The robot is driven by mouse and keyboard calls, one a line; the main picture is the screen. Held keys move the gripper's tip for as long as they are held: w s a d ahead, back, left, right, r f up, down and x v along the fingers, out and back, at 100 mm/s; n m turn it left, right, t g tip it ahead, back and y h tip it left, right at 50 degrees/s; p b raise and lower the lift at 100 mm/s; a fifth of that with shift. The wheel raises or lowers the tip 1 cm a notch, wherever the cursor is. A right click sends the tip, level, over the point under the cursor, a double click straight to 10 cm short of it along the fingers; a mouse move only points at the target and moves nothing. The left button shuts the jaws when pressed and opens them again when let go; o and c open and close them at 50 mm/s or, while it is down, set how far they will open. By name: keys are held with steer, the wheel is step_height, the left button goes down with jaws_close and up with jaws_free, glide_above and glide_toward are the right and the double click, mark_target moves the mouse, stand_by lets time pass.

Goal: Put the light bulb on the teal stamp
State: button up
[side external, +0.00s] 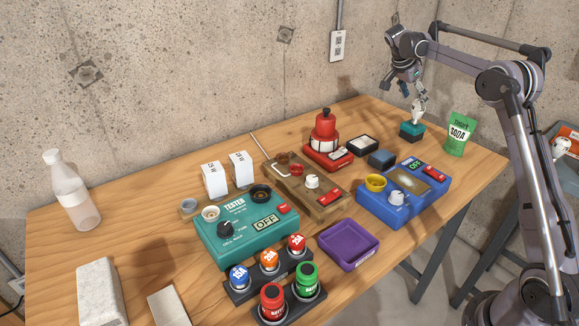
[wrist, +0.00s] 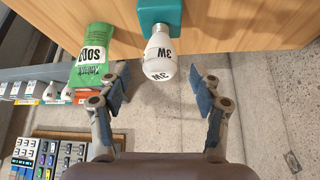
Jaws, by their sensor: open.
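The white light bulb (side external: 418,113) stands on the teal stamp (side external: 412,131) at the far right end of the table, its round end up. In the wrist view the bulb (wrist: 160,55), marked 3W, has its narrow end against the teal stamp (wrist: 160,13). My gripper (side external: 397,88) is above the bulb and apart from it. In the wrist view its two blue-padded fingers (wrist: 161,85) are spread wide, with nothing between the tips. The contact between bulb and stamp is too small to see exactly.
A green soda pouch (side external: 460,135) stands close to the stamp's right. A blue device (side external: 405,194), a dark blue block (side external: 382,159) and a red device (side external: 326,155) lie to its left. The concrete wall (side external: 200,80) is behind. The table edge is near the pouch.

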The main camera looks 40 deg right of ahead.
steer(key=s+a+r+n+t+y, duration=0.1)
steer(key=a+r+n, duration=0.25)
steer(key=a, duration=0.35)
steer(key=s+a+r+n+t, duration=0.1)
steer(key=a+r+n+t, duration=0.1)
steer(key=a+r, duration=0.35)
steer(key=s+a+f+n+t+y, duration=0.15)
steer(key=s+a+n, duration=0.4)
steer(key=a, duration=0.65)
steer(key=s+a+f+n+t+y, duration=0.4)
steer(key=s+a+f+n, duration=0.5)
steer(key=s+a, duration=0.6)
step_height(320, 180, down, 2)
steer(key=shift+s, duration=0.2)
